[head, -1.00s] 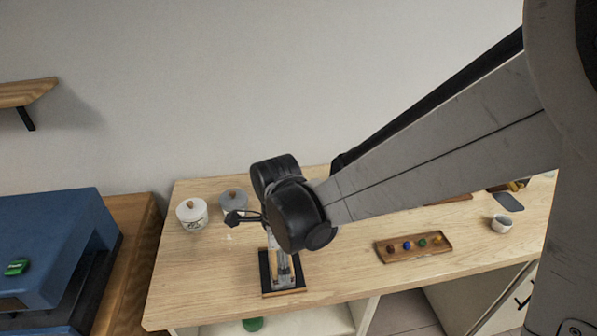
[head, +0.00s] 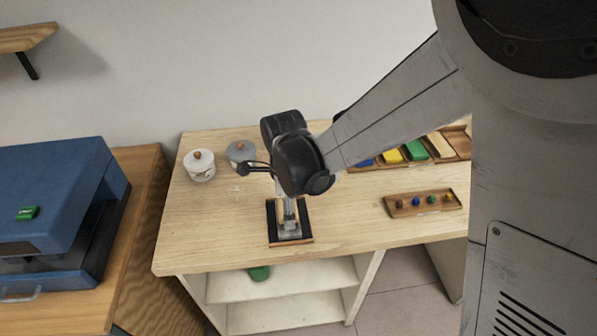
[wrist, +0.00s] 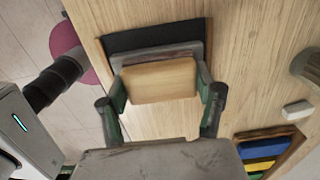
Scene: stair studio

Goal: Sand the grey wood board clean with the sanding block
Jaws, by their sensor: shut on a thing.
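The sanding block (wrist: 160,82) is pale wood and sits between the fingers of my gripper (wrist: 162,88) in the wrist view. The fingers are shut on its two sides. Just beyond it shows a strip of the grey board (wrist: 160,53) with faint reddish marks; the block hides most of the board. The grey board lies on a black mat with a wooden rim (wrist: 140,37). In the head view my gripper (head: 290,222) points down over the black mat (head: 274,215). I cannot tell whether the block touches the board.
A blue machine (head: 60,205) stands left. Bare tabletop surrounds the mat.

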